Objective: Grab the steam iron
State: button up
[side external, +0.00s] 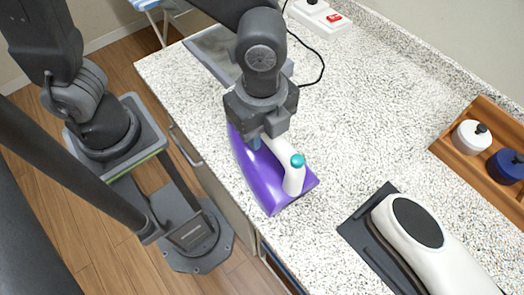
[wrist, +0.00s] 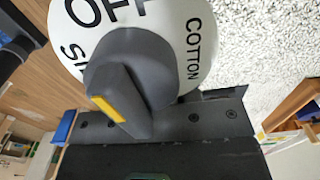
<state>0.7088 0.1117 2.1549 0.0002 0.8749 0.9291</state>
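The steam iron (side external: 262,178) has a purple body, a white handle (side external: 291,175) and a teal button, and sits on the speckled counter near its front edge. My gripper (side external: 267,135) is pointed down over the far part of the iron, close to the handle. A blue-tipped finger shows on the handle's left side; the other fingertip is hidden, so contact and opening are unclear. In the wrist view a white dial (wrist: 180,72) marked OFF and COTTON, with a grey knob and yellow mark, fills the middle, very near the camera.
A white appliance with a dark oval top (side external: 450,262) stands on a dark tray (side external: 353,232) at right. A wooden rack (side external: 460,155) holds white and blue knobbed containers. A white box with a red switch (side external: 316,16) and black cord lies at the back. The middle counter is clear.

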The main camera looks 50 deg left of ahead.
grip_shut()
jog(key=shift+r, duration=0.1)
dwell(0.8)
